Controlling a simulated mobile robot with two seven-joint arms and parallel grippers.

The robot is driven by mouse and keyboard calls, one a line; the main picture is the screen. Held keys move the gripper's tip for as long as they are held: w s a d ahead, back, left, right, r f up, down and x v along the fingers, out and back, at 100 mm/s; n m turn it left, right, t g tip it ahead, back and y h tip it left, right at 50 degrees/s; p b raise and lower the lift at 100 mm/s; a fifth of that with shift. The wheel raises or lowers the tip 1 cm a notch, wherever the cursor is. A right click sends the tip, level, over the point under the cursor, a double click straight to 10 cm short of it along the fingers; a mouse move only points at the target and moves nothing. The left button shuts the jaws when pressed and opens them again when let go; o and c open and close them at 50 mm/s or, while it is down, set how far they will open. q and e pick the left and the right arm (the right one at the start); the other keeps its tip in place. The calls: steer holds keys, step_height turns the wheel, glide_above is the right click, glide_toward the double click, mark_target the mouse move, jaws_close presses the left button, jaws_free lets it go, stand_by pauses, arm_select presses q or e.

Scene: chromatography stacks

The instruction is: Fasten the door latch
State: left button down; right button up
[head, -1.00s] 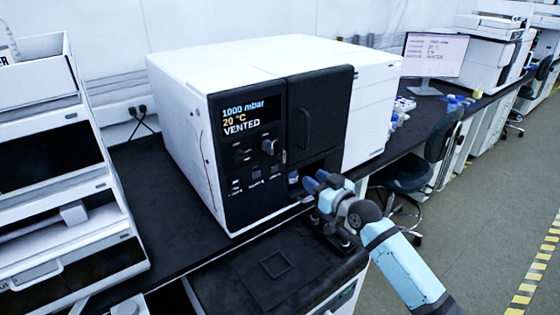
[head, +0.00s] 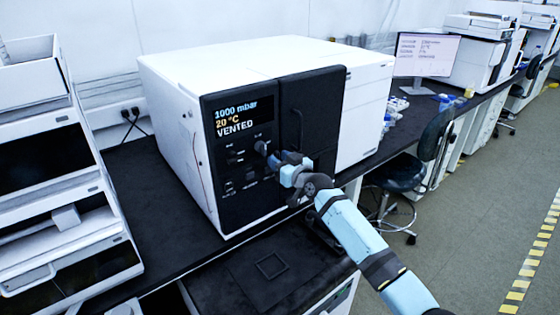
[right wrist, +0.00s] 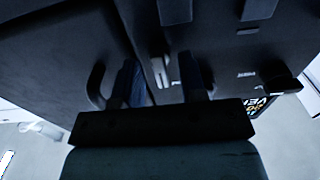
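The machine (head: 250,62) is a white box with a black front. Its black door (head: 322,115), with a vertical handle (head: 298,128), looks closed against the front. The handle also shows at left in the right wrist view (right wrist: 96,84). My right gripper (head: 279,159) is at the front, low beside the door's left edge. In the right wrist view its two fingers (right wrist: 162,82) are apart, with a small pale metallic part (right wrist: 159,72), perhaps the latch, seen between or just beyond them. I cannot tell if they touch it. My left gripper is not in view.
A round knob (head: 261,147) and small controls sit left of my right gripper. The display (head: 236,121) reads 1000 mbar, 20 °C, VENTED. A white shelved unit (head: 55,190) stands at left. A monitor (head: 432,54) and a chair (head: 405,172) are at right.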

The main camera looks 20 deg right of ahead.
steer(key=shift+c, duration=0.2)
jaws_close()
steer(key=shift+m, duration=0.3)
steer(key=shift+w+d+f+m+p, duration=0.1)
steer(key=shift+m+p, duration=0.85)
steer(key=shift+m, duration=3.35)
steer(key=shift+d+m+p, duration=0.1)
steer(key=shift+m+p, duration=0.8)
steer(key=shift+m, duration=3.4)
steer(key=shift+o, duration=0.2)
jaws_free()
